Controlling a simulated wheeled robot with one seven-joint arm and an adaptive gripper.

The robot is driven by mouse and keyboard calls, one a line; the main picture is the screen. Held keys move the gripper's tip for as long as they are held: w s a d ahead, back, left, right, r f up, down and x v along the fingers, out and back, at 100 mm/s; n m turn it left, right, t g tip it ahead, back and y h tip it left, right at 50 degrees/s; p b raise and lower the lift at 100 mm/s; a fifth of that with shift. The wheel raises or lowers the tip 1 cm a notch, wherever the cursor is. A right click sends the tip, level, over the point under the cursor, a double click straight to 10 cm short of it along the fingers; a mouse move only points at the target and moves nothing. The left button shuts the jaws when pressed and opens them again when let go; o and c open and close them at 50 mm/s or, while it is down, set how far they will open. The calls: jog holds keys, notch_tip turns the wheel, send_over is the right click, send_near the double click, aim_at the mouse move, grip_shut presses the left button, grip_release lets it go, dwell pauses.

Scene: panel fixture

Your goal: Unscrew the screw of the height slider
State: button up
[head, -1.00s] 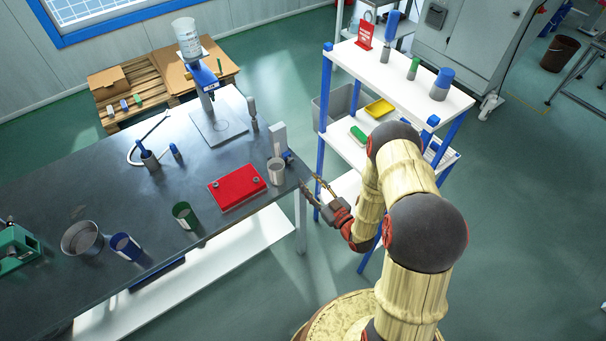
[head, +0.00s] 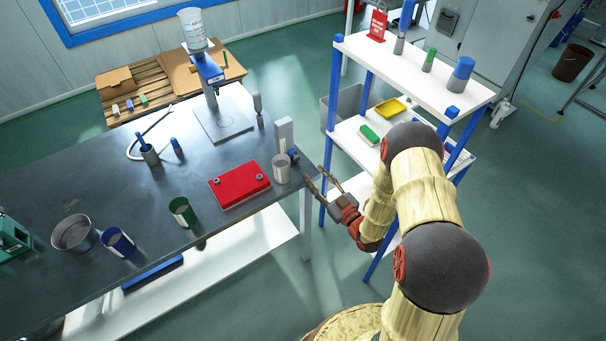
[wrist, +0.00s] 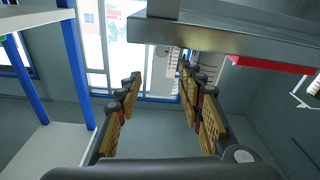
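A blue stand (head: 208,68) with a clear container on top rises from a grey base plate at the back of the table. An upright grey block (head: 284,134) with a small dark blue knob (head: 294,155) stands at the table's right end, beside a grey cup (head: 281,168). I cannot tell for certain which part is the height slider's screw. My gripper (head: 313,176) is open and empty, just off the table's right end, near the knob. In the wrist view my gripper (wrist: 160,75) has its fingers well apart with nothing between them.
The dark table (head: 100,180) holds a red block (head: 239,185), a green cup (head: 182,211), a blue cup (head: 117,242) and a metal bowl (head: 75,234). A white shelf with blue posts (head: 370,52) stands close to the right of my gripper. The table edge (wrist: 220,35) crosses the wrist view's top.

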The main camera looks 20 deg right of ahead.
aim_at(298, 159)
jog(key=b, duration=0.1)
jog(key=w+b, duration=0.1)
jog(key=b, duration=0.1)
jog(key=shift+w+a, duration=0.1)
jog(key=shift+a, duration=0.15)
jog(key=b, duration=0.1)
jog(key=m+b, duration=0.1)
jog(key=b, duration=0.1)
jog(key=shift+w+a+r+b, duration=0.15)
jog(key=shift+a+r+b, duration=0.05)
jog(key=shift+r+b, duration=0.1)
jog(key=shift+a+r+m+b, duration=0.1)
jog(key=shift+m+b, duration=0.5)
jog(key=shift+m, duration=0.1)
jog(key=m, duration=0.1)
jog(key=f+m, duration=0.1)
jog(key=m, duration=0.1)
jog(key=shift+s+f+g+h+p, duration=0.1)
jog(key=shift+s+g+h+p, duration=0.2)
jog(key=shift+s+h, duration=0.1)
jog(key=shift+w+f+m, duration=0.15)
jog(key=shift+m, duration=0.35)
jog(key=b+x, duration=0.2)
jog(key=x, duration=0.5)
jog(key=shift+w+b, duration=0.25)
jog(key=shift+b, duration=0.1)
jog(key=shift+c, duration=1.2)
